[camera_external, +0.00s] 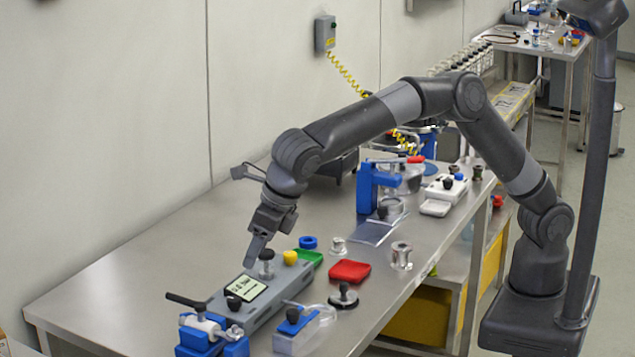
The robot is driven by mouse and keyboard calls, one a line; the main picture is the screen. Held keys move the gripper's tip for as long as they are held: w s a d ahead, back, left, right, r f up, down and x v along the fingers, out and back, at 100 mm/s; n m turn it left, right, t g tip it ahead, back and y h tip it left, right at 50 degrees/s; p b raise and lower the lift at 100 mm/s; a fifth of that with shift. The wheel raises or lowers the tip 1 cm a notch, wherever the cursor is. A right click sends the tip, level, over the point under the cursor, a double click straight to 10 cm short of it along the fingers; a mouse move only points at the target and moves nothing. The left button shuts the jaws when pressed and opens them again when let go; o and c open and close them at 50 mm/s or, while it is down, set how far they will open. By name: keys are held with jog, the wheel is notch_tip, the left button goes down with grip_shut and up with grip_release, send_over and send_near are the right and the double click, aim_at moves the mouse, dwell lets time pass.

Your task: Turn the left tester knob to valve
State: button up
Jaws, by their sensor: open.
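The tester is a grey box (268,305) with a pale green display (246,288) on top, lying near the front left of the table. A small black knob (234,303) sits at its near left end. A taller dark-topped knob (266,256) and a yellow knob (290,257) stand at its far end. I cannot read the knob markings. My gripper (254,255) is open and points down just left of the dark-topped knob, above the tester's far end. I cannot tell whether it touches that knob. One finger mostly hides the other.
A blue clamp device (200,336) with a black handle stands before the tester. The table's left side is clear.

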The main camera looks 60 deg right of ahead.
aim_at(235, 299)
jog(key=x, duration=1.1)
jog(key=shift+s+a, duration=0.1)
jog(key=shift+a, duration=0.05)
jog(key=shift+c, duration=0.6)
jog(key=c, duration=0.9)
jog(key=shift+o, duration=0.2)
